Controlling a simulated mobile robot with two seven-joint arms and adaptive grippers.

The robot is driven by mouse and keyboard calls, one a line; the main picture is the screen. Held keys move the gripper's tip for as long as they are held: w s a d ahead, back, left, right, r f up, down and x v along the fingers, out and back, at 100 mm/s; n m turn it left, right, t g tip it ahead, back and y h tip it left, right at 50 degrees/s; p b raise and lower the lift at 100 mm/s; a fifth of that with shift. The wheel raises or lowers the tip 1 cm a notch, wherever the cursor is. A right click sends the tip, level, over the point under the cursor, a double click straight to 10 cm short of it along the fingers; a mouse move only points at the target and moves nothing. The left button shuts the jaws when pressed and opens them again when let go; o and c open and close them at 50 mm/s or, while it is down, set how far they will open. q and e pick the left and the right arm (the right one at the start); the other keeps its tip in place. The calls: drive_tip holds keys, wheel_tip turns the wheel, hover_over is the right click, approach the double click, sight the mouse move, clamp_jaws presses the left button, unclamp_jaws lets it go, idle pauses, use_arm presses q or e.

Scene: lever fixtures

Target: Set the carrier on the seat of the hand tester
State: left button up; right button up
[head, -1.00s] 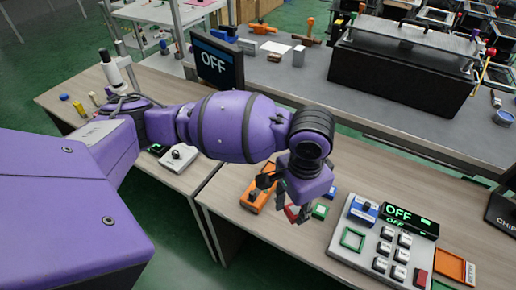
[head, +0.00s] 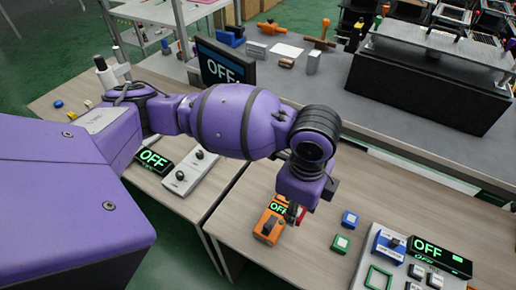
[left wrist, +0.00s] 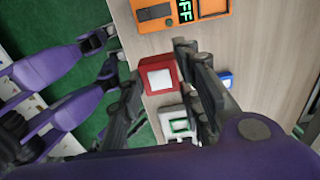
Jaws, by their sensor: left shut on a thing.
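A red carrier (left wrist: 158,75) with a white square on top sits between the fingers of my left gripper (left wrist: 160,68). In the head view the left gripper (head: 293,213) is shut on it, and only a sliver of red shows behind the fingers. An orange device (head: 268,229) with a dark lever and a green OFF display lies beside the gripper to the left. I take it for the hand tester. It also shows at the top of the left wrist view (left wrist: 170,14). Its seat is not clearly visible. My right gripper is not in view.
A green carrier (head: 340,244) and a blue carrier (head: 350,219) lie right of the gripper. A grey panel (head: 393,265) with a green frame, a blue lever unit and an OFF display stands at the lower right. A white lever box (head: 190,172) stands on the left table.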

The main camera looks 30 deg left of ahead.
use_arm(q)
drive_tip(key=w+a+f, duration=0.1)
drive_tip(key=w+f, duration=0.1)
drive_tip(key=w, duration=0.1)
drive_tip(key=w+a+f+b, duration=0.1)
drive_tip(key=w+a+f, duration=0.1)
drive_tip(key=w+f, duration=0.1)
drive_tip(key=w+a+f, duration=0.2)
drive_tip(key=w+f, duration=0.1)
drive_tip(key=w, duration=0.1)
drive_tip(key=shift+w+a, duration=0.1)
drive_tip(key=shift+w, duration=0.05)
drive_tip(key=shift+w+a+f, duration=0.15)
drive_tip(key=shift+w+f, duration=0.2)
drive_tip(key=shift+w, duration=0.05)
drive_tip(key=shift+w+a+f, duration=0.1)
drive_tip(key=shift+w+f, duration=0.05)
drive_tip(key=shift+f, duration=0.05)
wheel_tip(320, 180, down, 3)
drive_tip(key=shift+w+a+f+b, duration=0.1)
drive_tip(key=shift+w+f+b, duration=0.1)
drive_tip(key=shift+b, duration=0.15)
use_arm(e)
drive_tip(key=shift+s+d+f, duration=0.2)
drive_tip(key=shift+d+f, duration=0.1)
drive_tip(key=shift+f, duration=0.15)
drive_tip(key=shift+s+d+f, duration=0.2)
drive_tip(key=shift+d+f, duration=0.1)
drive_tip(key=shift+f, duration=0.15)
